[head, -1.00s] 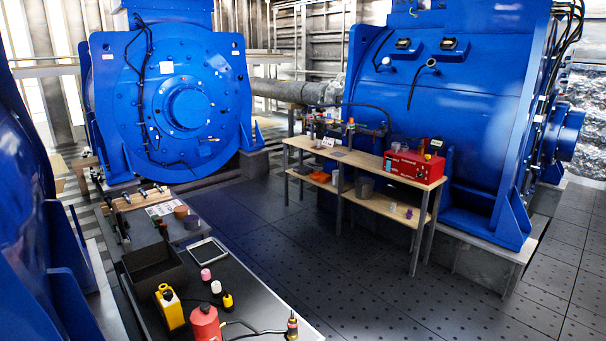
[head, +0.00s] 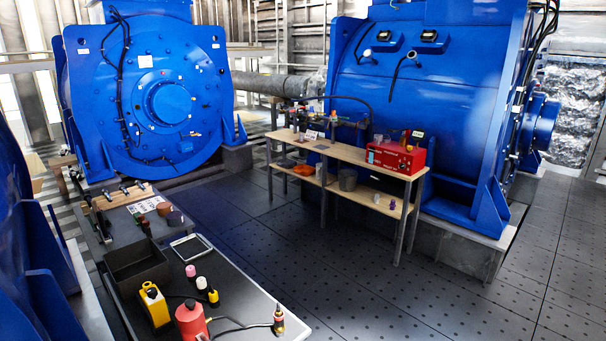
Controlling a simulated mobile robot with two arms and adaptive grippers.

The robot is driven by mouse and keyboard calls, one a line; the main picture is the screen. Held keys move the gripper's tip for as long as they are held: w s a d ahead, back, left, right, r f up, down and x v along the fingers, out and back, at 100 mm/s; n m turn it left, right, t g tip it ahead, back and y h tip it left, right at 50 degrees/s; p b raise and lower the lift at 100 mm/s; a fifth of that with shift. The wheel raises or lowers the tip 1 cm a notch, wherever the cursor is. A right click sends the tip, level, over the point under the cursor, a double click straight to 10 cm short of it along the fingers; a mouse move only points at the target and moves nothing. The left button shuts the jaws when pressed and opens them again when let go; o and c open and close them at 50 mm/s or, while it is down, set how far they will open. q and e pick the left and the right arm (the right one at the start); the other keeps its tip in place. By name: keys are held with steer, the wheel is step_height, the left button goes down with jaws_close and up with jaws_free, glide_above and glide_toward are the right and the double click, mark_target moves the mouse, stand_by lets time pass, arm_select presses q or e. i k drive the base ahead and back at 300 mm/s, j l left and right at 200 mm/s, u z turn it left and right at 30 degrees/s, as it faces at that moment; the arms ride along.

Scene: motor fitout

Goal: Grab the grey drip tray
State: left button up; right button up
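A shallow grey tray with a light rim (head: 190,247), which looks like the drip tray, lies flat on the dark-topped bench (head: 237,290) at the lower left. It is just right of a deeper dark open bin (head: 137,266). Its near edge is close to a pink-capped small bottle (head: 191,272). Nothing covers the tray. Neither of my grippers is in the head view.
A yellow bottle (head: 154,305), a red can (head: 191,321) and a brass-tipped tool (head: 279,320) with a black cable stand nearer on the bench. A wooden shelf table (head: 340,156) holds a red box (head: 396,157). Open floor (head: 330,270) lies between.

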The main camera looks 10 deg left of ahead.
mark_target(286, 163)
steer(key=i+l+z, duration=0.2)
steer(key=i, duration=0.25)
steer(key=i+l+z, duration=0.2)
steer(key=i+l, duration=0.15)
steer(key=i+l+z, duration=0.2)
steer(key=i, duration=0.4)
steer(key=i+u, duration=0.3)
steer(key=i, duration=0.25)
steer(key=i+l+u, duration=0.15)
steer(key=i+u, duration=0.15)
steer(key=i, duration=0.25)
steer(key=i+l+u, duration=0.25)
steer(key=i, duration=0.3)
steer(key=i+j+u, duration=0.4)
steer(key=i+u, duration=0.8)
steer(key=i+l+u, duration=0.1)
steer(key=i+u, duration=0.3)
steer(key=i+z, duration=0.1)
steer(key=i, duration=0.45)
steer(key=i+j+z, duration=0.1)
steer(key=i, duration=0.45)
steer(key=i+j+z, duration=0.1)
steer(key=i, duration=0.4)
steer(key=i+j+z, duration=0.1)
steer(key=i+j, duration=0.2)
steer(key=i, duration=0.25)
